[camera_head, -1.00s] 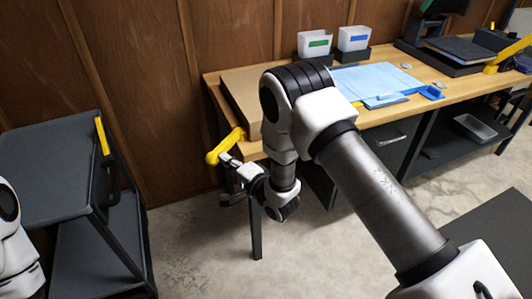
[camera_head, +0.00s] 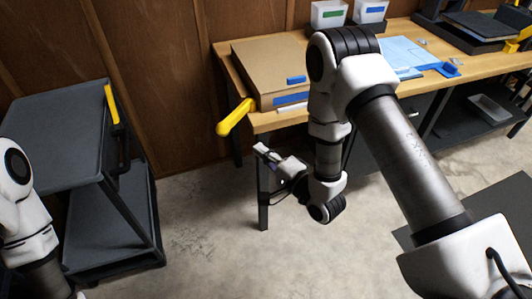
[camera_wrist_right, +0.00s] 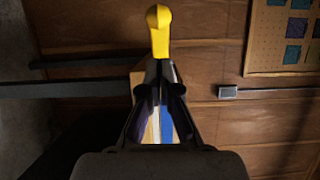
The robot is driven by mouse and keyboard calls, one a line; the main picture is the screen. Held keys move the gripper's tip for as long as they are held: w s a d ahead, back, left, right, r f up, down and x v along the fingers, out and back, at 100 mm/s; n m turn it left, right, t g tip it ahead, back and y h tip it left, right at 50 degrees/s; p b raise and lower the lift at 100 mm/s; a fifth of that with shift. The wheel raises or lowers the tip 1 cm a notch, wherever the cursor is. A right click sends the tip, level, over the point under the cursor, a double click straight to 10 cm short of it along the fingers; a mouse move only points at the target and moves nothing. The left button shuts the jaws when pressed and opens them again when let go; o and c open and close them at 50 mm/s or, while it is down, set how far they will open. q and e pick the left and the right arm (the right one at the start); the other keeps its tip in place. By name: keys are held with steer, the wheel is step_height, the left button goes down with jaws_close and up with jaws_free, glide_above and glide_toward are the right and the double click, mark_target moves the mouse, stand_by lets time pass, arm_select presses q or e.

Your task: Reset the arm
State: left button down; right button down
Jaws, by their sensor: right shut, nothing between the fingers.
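My right arm reaches across the head view, with its elbow in front of the workbench. Its gripper (camera_head: 260,149) is shut and empty, over the floor just below the yellow handle (camera_head: 235,117) at the bench's left corner. A gap shows between the two in the head view. In the right wrist view the fingers (camera_wrist_right: 160,66) are together, and the yellow handle (camera_wrist_right: 159,30) shows beyond their tips. My left arm shows only in part at the left edge of the head view; its gripper is out of the picture.
The wooden workbench (camera_head: 225,70) carries a brown box (camera_head: 265,70) with blue labels, white bins (camera_head: 328,14) and blue sheets (camera_head: 405,55). A dark grey cart (camera_head: 60,135) with a yellow-marked edge stands at left. Bare concrete floor (camera_head: 205,215) lies between cart and bench.

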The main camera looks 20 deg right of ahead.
steer(key=shift+s+d, duration=0.25)
steer(key=shift+s, duration=0.35)
steer(key=s+d+f+n+g+h+p, duration=0.2)
steer(key=s+f+n+g, duration=0.4)
steer(key=s, duration=0.8)
steer(key=s+d+f+n+g+h+p, duration=0.2)
steer(key=s+d+f+n+g+h, duration=0.2)
steer(key=s+f+n+g, duration=0.3)
steer(key=s+f+g, duration=0.3)
steer(key=s+f, duration=0.1)
steer(key=s, duration=0.3)
steer(key=shift+f+g, duration=0.25)
steer(key=shift+g, duration=0.15)
